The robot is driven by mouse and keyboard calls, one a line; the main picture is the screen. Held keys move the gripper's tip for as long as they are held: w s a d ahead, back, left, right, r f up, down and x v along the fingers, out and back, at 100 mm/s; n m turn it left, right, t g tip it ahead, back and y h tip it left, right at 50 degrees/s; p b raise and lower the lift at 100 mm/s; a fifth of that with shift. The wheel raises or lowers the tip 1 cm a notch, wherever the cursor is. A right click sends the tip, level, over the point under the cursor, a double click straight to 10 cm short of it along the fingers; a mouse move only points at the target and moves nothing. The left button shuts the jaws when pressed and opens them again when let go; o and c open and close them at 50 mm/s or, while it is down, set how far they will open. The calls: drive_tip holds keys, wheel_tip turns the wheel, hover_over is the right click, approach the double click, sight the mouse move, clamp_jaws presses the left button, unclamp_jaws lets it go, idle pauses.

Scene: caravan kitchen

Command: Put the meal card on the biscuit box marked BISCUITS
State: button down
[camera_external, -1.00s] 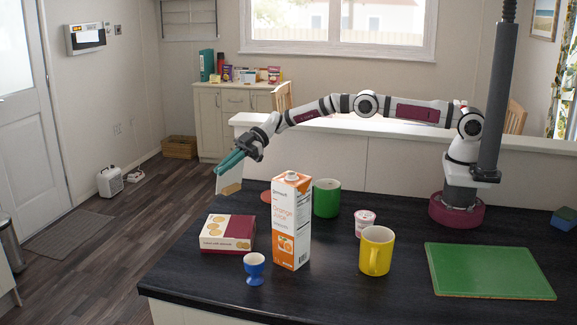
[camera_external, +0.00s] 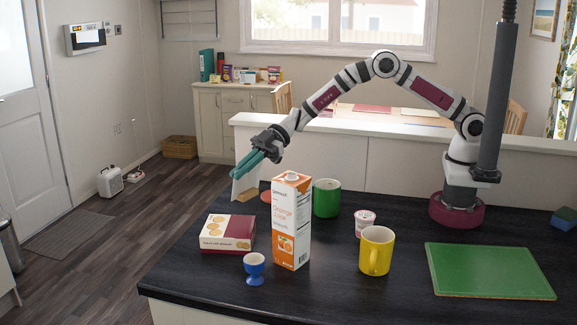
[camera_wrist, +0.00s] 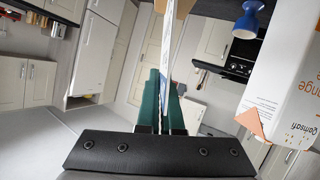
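My gripper (camera_external: 246,165) has teal fingers and is shut on a thin white card, the meal card (camera_external: 241,186). It holds the card above the back left of the counter. A tan, wooden-looking piece (camera_external: 247,195) shows at the card's lower end. In the wrist view the card (camera_wrist: 168,45) is edge-on between the two fingers (camera_wrist: 163,88). The biscuit box (camera_external: 228,233), white and maroon with biscuit pictures, lies flat on the counter, below and in front of my gripper. The card is apart from it.
An orange juice carton (camera_external: 291,222) stands right of the box, close to my gripper's side. A blue egg cup (camera_external: 254,268) is in front. A green mug (camera_external: 326,198), a yogurt pot (camera_external: 365,222), a yellow mug (camera_external: 376,251) and a green board (camera_external: 487,271) are further right.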

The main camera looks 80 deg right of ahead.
drive_tip(key=a+f, duration=0.1)
drive_tip(key=f, duration=0.1)
drive_tip(key=a+f, duration=0.1)
drive_tip(key=f, duration=0.1)
drive_tip(key=a+f, duration=0.1)
drive_tip(key=shift+w+f, duration=0.1)
drive_tip(key=shift+f, duration=0.3)
drive_tip(key=c, duration=1.1)
unclamp_jaws()
drive_tip(key=shift+f, duration=0.1)
